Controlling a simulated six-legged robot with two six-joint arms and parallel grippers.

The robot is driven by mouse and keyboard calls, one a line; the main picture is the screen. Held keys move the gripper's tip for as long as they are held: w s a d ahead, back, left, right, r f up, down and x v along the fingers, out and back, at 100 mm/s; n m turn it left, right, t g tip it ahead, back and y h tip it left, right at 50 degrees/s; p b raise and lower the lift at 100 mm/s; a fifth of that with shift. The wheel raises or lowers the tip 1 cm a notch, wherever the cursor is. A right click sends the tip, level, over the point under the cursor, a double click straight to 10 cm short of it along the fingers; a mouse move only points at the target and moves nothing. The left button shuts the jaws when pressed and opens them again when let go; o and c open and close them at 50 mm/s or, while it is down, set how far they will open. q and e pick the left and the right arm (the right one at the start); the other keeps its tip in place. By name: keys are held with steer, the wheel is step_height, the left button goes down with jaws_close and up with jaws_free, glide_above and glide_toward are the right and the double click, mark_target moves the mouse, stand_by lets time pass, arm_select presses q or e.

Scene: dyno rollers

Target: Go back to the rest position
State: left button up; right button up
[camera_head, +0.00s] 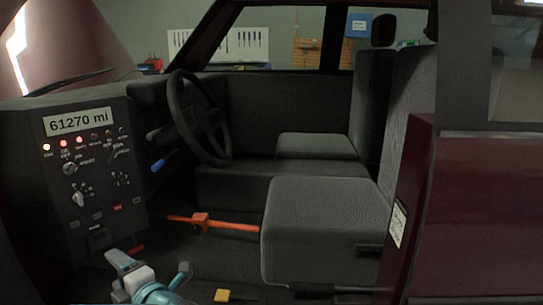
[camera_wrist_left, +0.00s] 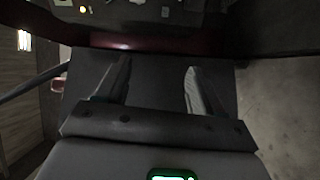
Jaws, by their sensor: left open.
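My left gripper (camera_head: 150,268) shows at the bottom left of the head view, low in front of the car's dashboard panel (camera_head: 92,150). Its two fingers are spread with nothing between them. The left wrist view also shows the left gripper (camera_wrist_left: 157,75) open and empty, with a dark flat surface beyond the fingers. My right gripper is in neither view.
The open car interior has a steering wheel (camera_head: 176,115), a blue-tipped lever (camera_head: 158,166) and a grey front seat (camera_head: 325,225). An orange bar (camera_head: 240,227) lies low before the seat. A yellow piece (camera_head: 222,295) is on the floor. The maroon door frame (camera_head: 405,215) stands right.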

arm_select(q)
step_height(320, 180, down, 18)
steer(key=a+m+h, duration=0.1)
steer(key=m+h, duration=0.3)
steer(key=m, duration=0.3)
steer(key=s+d+f+m+g+h, duration=0.2)
steer(key=s+d+f+m+h, duration=0.5)
steer(key=f, duration=0.4)
steer(key=s+d+f+m+g+h, duration=0.35)
steer(key=s+d+f+m, duration=0.2)
steer(key=s+f, duration=0.4)
steer(key=s+d+f+m+g+h, duration=0.2)
steer(key=s+d+m+g+h, duration=0.2)
steer(key=s+d+m, duration=0.3)
step_height(320, 180, up, 32)
steer(key=s+p, duration=0.2)
steer(key=p, duration=3)
steer(key=shift+s+d+r, duration=0.2)
steer(key=shift+s+d, duration=0.15)
steer(key=shift+f+n, duration=0.1)
steer(key=shift+n, duration=0.15)
